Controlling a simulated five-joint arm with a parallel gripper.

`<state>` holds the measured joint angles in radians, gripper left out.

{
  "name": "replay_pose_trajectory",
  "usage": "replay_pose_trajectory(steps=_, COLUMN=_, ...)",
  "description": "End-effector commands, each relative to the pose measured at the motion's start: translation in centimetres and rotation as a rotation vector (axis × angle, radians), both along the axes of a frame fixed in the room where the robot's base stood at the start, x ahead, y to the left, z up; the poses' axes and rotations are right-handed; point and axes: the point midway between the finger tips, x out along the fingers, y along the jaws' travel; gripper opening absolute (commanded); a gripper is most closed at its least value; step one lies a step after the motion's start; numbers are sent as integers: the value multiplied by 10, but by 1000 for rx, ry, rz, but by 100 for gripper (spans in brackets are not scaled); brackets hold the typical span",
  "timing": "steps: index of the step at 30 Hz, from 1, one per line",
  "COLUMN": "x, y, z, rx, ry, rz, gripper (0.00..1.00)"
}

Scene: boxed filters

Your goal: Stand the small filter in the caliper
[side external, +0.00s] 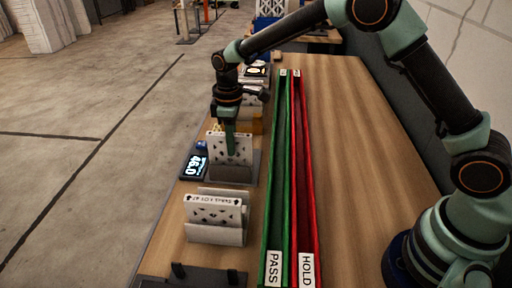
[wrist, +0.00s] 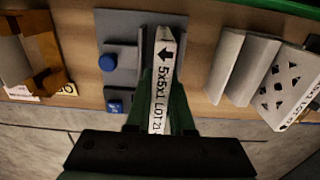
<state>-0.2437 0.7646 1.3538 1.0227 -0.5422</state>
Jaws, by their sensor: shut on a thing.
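My gripper (side external: 230,140) is shut on a small white filter (side external: 238,150) with a patterned face. In the wrist view the filter (wrist: 162,85) stands edge-on between the green fingers, its edge printed "5x5x1 LOT 21" with an arrow. The filter is upright over the caliper's grey plate (side external: 251,163), behind a low grey block. The caliper's display (side external: 193,168) reads 46.0. In the wrist view the caliper's plate (wrist: 121,25) carries a blue knob (wrist: 108,62) beside the filter. I cannot tell whether the filter's lower edge touches the caliper.
Another patterned filter (side external: 215,212) stands in a pale holder nearer the camera; it also shows in the wrist view (wrist: 287,88). A brown cardboard box (wrist: 42,55) lies on the other side. Green PASS (side external: 273,268) and red HOLD (side external: 306,269) lanes run lengthwise. The table right of them is clear.

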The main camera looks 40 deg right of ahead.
Motion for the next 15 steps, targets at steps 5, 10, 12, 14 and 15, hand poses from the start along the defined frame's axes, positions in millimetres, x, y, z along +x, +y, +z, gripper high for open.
replay_pose_trajectory(steps=5, x=0, y=0, z=-5, rx=0, ry=1, rz=0, gripper=0)
replay_pose_trajectory(steps=10, x=0, y=0, z=-9, rx=-1, ry=1, rz=0, gripper=0)
replay_pose_trajectory(steps=12, x=0, y=0, z=-11, rx=-1, ry=1, rz=0, gripper=0)
replay_pose_trajectory(steps=14, x=0, y=0, z=-13, rx=-1, ry=1, rz=0, gripper=0)
replay_pose_trajectory(steps=15, x=0, y=0, z=-14, rx=0, ry=1, rz=0, gripper=0)
